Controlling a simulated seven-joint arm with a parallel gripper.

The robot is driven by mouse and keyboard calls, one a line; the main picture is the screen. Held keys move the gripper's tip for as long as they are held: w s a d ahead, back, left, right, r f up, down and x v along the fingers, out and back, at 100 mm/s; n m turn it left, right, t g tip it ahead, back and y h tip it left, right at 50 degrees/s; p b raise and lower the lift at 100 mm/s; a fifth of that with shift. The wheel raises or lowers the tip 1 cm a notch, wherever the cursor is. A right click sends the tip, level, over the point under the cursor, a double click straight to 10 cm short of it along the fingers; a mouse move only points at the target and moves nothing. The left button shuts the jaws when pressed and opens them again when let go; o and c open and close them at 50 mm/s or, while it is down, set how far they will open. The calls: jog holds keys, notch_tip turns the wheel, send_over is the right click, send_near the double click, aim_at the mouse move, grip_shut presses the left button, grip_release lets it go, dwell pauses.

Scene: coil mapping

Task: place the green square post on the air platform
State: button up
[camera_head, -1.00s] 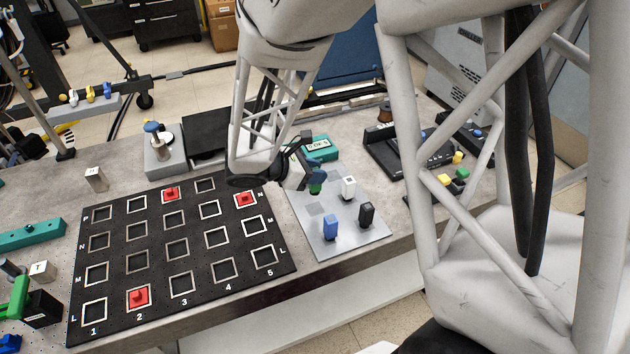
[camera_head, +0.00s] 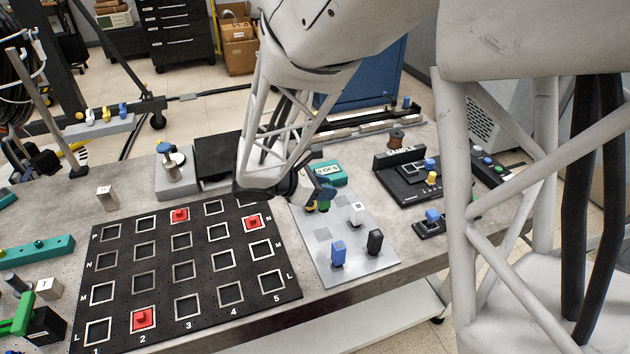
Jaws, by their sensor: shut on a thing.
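My gripper (camera_head: 319,197) is over the back left of the grey plate (camera_head: 376,264), at the right edge of the black grid board. It is shut on the green square post (camera_head: 324,206), mostly hidden by the fingers; only a small green part shows. I cannot tell whether the post still touches the plate. A white post (camera_head: 357,212), a blue post (camera_head: 338,253) and a black post (camera_head: 375,242) stand upright on the plate. No label reading air platform is legible, so I cannot tell which platform it is.
The black grid board (camera_head: 204,286) holds red pieces. A teal box (camera_head: 329,174) with a display stands behind my gripper. A black unit marked SAMPLE (camera_head: 400,158) and a small black unit with a blue knob (camera_head: 431,228) stand right. My arm hides part of the bench.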

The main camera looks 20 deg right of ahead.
jog(key=w+a+n+t, duration=0.2)
jog(key=w, duration=0.7)
jog(key=w+a+n+t+y, duration=0.1)
jog(key=w+a+n+t, duration=0.1)
jog(key=w, duration=0.8)
jog(key=shift+w+a+r+t, duration=0.2)
jog(key=shift+a+r+t, duration=0.2)
jog(key=shift+r, duration=0.05)
jog(key=w+f, duration=0.1)
jog(key=w, duration=1.5)
jog(key=shift+d+f, duration=0.15)
jog(key=shift+f, duration=0.1)
jog(key=shift+f+n, duration=0.1)
jog(key=shift+n, duration=0.2)
jog(key=shift+f, duration=1.65)
jog(key=shift+f, duration=0.15)
jog(key=o, duration=1)
jog(key=shift+c, duration=0.2)
